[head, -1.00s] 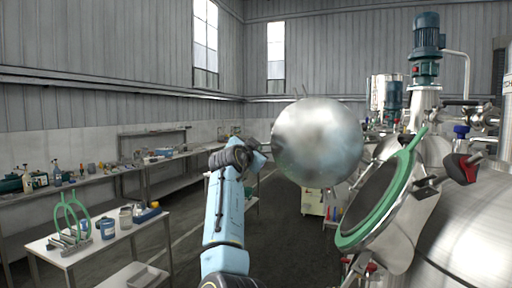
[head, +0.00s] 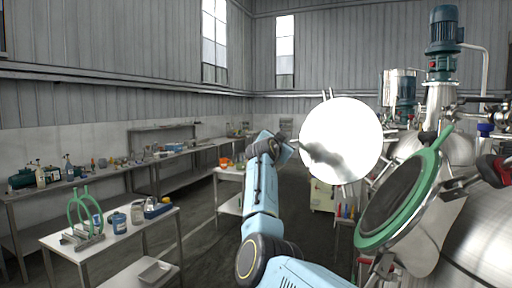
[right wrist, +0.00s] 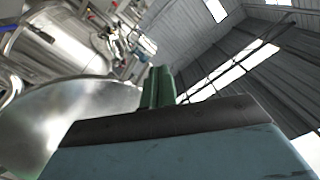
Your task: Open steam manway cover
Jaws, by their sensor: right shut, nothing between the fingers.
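A round manway part with a green rim (head: 438,178), a dark inner face and a green forked handle at its top stands tilted on the steel tank at the right in the head view. I cannot tell how far open it is. A large shiny round metal disc (head: 345,125) is left of it, at the end of my light-blue arm, and hides what lies behind it. In the right wrist view, my right gripper (right wrist: 159,76) shows as dark green fingers, shut and empty. A curved shiny metal surface (right wrist: 40,125) is to their left. My left gripper is not in view.
A red-handled clamp (head: 494,170) is right of the green rim. A motor (head: 443,30) tops the tank behind.

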